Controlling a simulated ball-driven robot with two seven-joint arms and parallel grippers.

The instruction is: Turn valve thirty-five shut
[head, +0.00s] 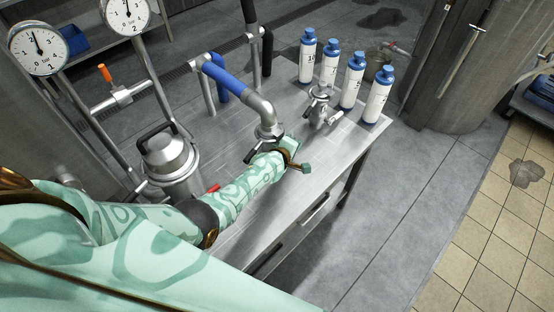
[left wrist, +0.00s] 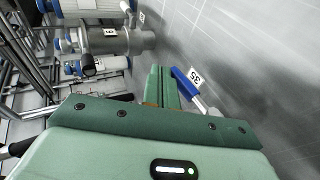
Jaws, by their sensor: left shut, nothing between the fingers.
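Valve thirty-five shows in the left wrist view as a blue lever (left wrist: 187,84) on a pale metal stem, with a white tag reading 35 (left wrist: 195,76) beside it. My left gripper (left wrist: 160,86) is shut and empty, its green fingers just left of the blue lever in that view. I cannot tell whether they touch it. In the head view my left gripper (head: 292,157) is over the steel bench, by the lower end of a bent pipe. The valve's lever is not clear there, likely hidden by the hand. My right gripper is not in view.
The steel bench (head: 235,210) holds a lidded metal vessel (head: 168,160), a bent pipe (head: 258,108), a small metal fitting (head: 319,105) and several blue-capped bottles (head: 352,80). A red handle (head: 213,187) lies by my forearm. An orange handle (head: 104,73) and gauges (head: 38,47) stand left.

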